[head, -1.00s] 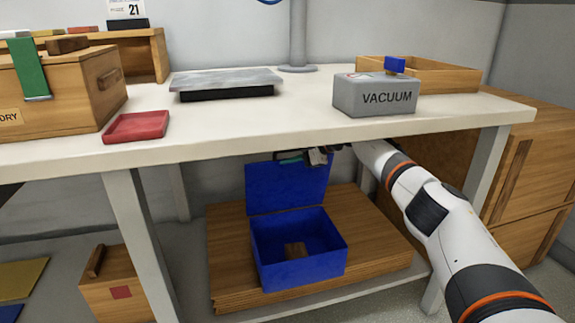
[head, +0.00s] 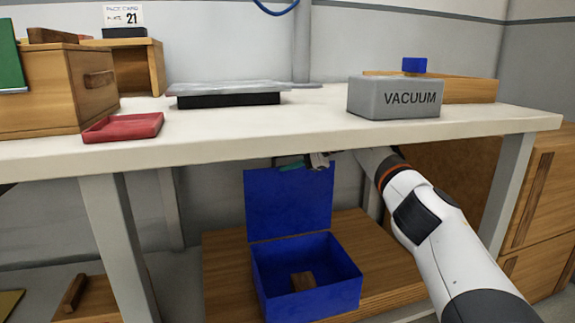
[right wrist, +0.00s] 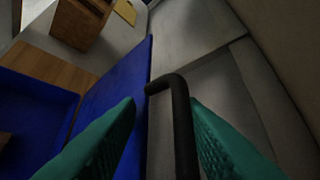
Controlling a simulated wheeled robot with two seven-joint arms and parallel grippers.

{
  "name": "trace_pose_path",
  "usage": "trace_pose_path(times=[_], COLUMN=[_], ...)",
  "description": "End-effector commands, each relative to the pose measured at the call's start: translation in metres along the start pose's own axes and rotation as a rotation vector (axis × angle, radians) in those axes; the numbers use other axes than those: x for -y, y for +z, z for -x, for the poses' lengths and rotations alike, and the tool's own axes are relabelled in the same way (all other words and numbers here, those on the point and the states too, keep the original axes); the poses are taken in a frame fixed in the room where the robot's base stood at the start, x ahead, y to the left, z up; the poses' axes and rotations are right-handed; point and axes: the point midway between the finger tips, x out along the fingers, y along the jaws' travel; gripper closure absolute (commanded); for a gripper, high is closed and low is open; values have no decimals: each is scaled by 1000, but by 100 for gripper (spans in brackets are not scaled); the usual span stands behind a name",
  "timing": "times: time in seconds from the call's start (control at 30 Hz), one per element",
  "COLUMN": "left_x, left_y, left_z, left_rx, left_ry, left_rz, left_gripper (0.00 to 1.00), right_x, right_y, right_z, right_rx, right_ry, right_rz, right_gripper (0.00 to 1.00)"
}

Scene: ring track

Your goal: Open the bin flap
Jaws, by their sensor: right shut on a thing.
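The blue bin (head: 310,300) sits under the table with its top open and a small brown block (head: 303,281) inside. Its blue flap (head: 289,203) stands upright at the back edge; it also shows in the right wrist view (right wrist: 124,82). My right gripper (head: 303,162) is at the flap's top edge, just below the tabletop. In the right wrist view, the black handle (right wrist: 183,125) lies between my teal fingers (right wrist: 163,115), which are shut on it. The handle is hidden in the head view. My left gripper is out of view.
The white tabletop (head: 300,122) hangs close above my right gripper. Its legs (head: 110,225) stand either side of the bin. The bin rests on a wooden board (head: 222,270). A grey VACUUM box (head: 395,98) and red tray (head: 122,127) are on the table.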

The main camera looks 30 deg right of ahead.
Motion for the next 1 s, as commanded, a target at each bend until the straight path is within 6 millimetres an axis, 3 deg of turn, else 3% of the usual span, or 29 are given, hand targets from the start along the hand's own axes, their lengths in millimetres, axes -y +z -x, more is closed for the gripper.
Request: trace_pose_path(times=[0.57,0.6,1.0], left_x=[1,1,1], left_y=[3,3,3], left_z=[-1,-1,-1], left_rx=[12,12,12], left_ry=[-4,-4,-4], left_rz=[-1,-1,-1], left_gripper=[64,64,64], right_x=[-6,-6,-6], right_y=[-4,-4,-3], right_z=[-3,-3,-3], right_rx=[-9,-9,-6], right_ry=[13,13,14], right_rz=[4,5,1], right_gripper=[100,67,68])
